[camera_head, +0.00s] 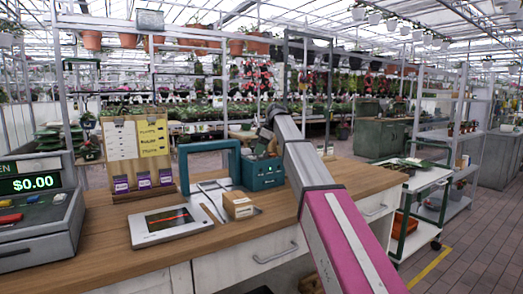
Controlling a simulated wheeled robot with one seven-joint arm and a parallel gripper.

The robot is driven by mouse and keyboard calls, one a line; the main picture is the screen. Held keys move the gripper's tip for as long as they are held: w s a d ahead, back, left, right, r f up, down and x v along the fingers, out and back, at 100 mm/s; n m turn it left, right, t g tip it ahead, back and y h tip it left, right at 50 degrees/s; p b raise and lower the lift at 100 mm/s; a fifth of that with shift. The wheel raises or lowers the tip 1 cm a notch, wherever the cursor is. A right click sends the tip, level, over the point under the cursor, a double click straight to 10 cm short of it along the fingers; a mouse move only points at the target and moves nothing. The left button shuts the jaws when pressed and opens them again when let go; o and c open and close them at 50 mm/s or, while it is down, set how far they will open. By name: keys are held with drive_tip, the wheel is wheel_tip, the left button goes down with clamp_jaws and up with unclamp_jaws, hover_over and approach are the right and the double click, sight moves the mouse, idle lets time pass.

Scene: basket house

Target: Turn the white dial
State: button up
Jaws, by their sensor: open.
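I cannot make out a white dial in this view; it may be hidden or too small to see. My pink and grey arm reaches from the bottom right over the wooden counter (345,182). My gripper (264,138) is small and dark at its far end, above a teal box (262,176) on the counter. It is open, and I see nothing held in it. Fine detail around the fingers is too small to tell.
On the counter stand a cash register (38,222), a white tablet (162,224), a small cardboard box (238,205), a teal frame (184,170) and a card stand (138,150). The counter's right end is mostly clear.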

drive_tip(key=shift+f, duration=0.15)
drive_tip(key=c, duration=0.9)
drive_tip(key=shift+m, duration=0.4)
drive_tip(key=shift+s+m+t+h, duration=0.15)
drive_tip(key=shift+m+t+h, duration=0.25)
drive_tip(key=shift+m, duration=0.6)
drive_tip(key=m, duration=0.2)
drive_tip(key=m+t, duration=0.1)
drive_tip(key=m, duration=0.1)
drive_tip(key=shift+a+m+t+h, duration=0.15)
drive_tip(key=shift+m+t+h, duration=0.15)
drive_tip(key=shift+h, duration=0.1)
drive_tip(key=m+h, duration=0.1)
drive_tip(key=m, duration=0.2)
drive_tip(key=m+t+h, duration=0.1)
drive_tip(key=m, duration=0.2)
drive_tip(key=shift+m, duration=0.4)
